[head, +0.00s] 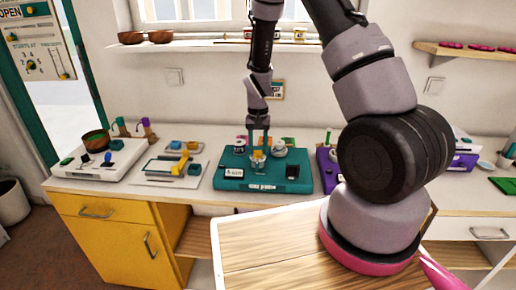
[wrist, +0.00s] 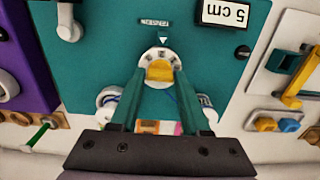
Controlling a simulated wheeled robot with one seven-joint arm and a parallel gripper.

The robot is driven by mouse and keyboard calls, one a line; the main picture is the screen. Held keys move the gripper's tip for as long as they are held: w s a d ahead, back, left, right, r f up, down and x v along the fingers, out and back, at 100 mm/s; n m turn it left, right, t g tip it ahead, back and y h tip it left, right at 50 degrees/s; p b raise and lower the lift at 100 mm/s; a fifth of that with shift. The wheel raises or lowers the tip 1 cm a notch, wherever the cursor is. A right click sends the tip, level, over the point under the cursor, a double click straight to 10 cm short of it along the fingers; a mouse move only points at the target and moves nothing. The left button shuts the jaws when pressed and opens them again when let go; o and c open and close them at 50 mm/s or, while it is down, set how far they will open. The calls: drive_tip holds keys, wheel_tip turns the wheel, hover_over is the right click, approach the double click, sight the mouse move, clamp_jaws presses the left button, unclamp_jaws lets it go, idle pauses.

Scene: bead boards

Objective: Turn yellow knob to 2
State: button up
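The yellow knob (wrist: 160,71) sits on a round white dial (wrist: 150,56) on the teal board (wrist: 105,32). A small white triangle mark is beside the dial in the wrist view. In the head view the yellow knob (head: 257,155) is near the middle of the teal board (head: 230,183). My gripper (head: 259,146) points down over it. In the wrist view my gripper (wrist: 161,73) has one finger on each side of the knob, with a narrow gap; contact is not clear. The dial's numbers are too small or hidden to read.
The teal board also bears a white "5 cm" label (wrist: 226,13) and white round parts partly behind my fingers. A white board with a yellow handle (head: 183,162) stands to the left, a purple board (head: 327,170) to the right.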

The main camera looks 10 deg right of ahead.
drive_tip(key=shift+o, duration=1.2)
wheel_tip(320, 180, up, 11)
drive_tip(key=shift+f, duration=0.1)
drive_tip(key=s+d+r+t+y, duration=0.1)
drive_tip(key=s+d+r+t, duration=0.15)
drive_tip(key=r, duration=0.65)
drive_tip(key=s+d+r+t+y, duration=0.1)
drive_tip(key=s+r, duration=0.3)
drive_tip(key=r, duration=0.5)
drive_tip(key=s+d+r+t, duration=0.1)
drive_tip(key=s+r+t, duration=0.1)
drive_tip(key=s+r, duration=0.3)
drive_tip(key=s+d+r+t, duration=0.1)
drive_tip(key=s+r, duration=0.5)
drive_tip(key=s, duration=0.5)
drive_tip(key=shift+d+m+t, duration=0.2)
drive_tip(key=shift+m+t, duration=0.1)
drive_tip(key=shift+t, duration=0.05)
